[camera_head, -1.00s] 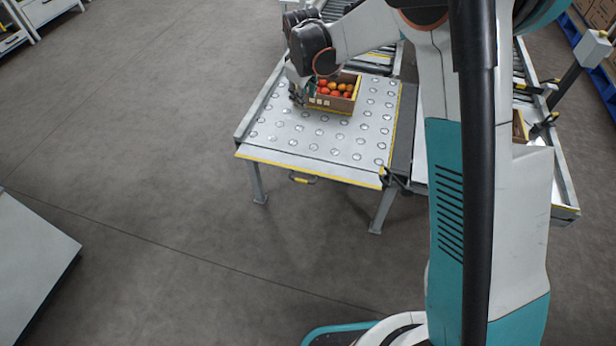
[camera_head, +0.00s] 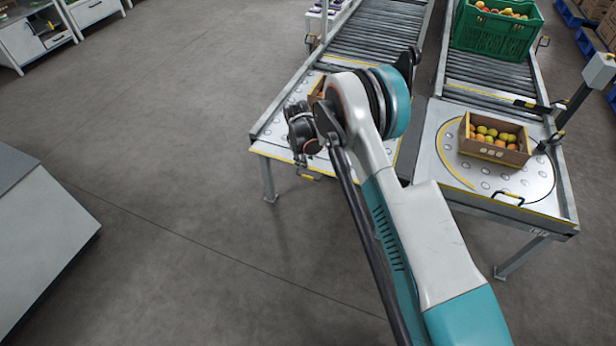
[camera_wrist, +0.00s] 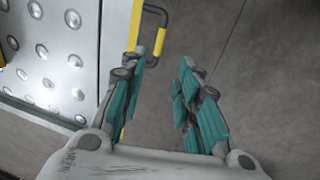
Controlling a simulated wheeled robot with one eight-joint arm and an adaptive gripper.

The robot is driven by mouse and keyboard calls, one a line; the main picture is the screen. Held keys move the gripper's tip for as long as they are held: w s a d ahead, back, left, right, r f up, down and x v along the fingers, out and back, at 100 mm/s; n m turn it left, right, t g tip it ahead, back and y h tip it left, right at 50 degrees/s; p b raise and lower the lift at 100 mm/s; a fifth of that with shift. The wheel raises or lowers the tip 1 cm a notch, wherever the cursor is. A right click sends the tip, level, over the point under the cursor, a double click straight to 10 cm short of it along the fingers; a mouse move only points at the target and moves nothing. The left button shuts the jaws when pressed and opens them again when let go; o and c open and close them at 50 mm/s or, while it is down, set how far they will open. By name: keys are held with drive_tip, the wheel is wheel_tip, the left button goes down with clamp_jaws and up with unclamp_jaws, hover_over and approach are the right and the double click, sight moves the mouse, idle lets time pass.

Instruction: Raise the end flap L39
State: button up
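The flap edge on the near side of the ball-top table shows as a yellow strip (camera_head: 272,155) in the head view, partly behind my arm. In the wrist view the yellow-edged border (camera_wrist: 135,22) runs beside the studded top, with a black and yellow handle (camera_wrist: 159,38) sticking out. No L39 label is readable. My gripper (camera_wrist: 160,60) is open and empty, its teal fingers apart near the handle's lower end, over the floor. I cannot tell whether it touches the handle. In the head view the fingers are mostly hidden by my wrist.
A cardboard box of fruit (camera_head: 497,154) sits on the right-hand table, which has its own handle (camera_head: 508,198). A green crate (camera_head: 497,35) stands on the rollers behind. Another box (camera_head: 317,92) is mostly hidden by my arm. Floor in front is clear.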

sight(307, 177)
drive_tip(key=f+b, duration=0.1)
drive_tip(key=f, duration=0.2)
drive_tip(key=w+f+b, duration=0.1)
drive_tip(key=f, duration=0.3)
drive_tip(key=w+f+b, duration=0.1)
drive_tip(key=f+b, duration=0.1)
drive_tip(key=f, duration=0.2)
drive_tip(key=shift+w+d+f, duration=0.1)
drive_tip(key=shift+d+f, duration=0.1)
drive_tip(key=shift+d, duration=0.2)
clamp_jaws()
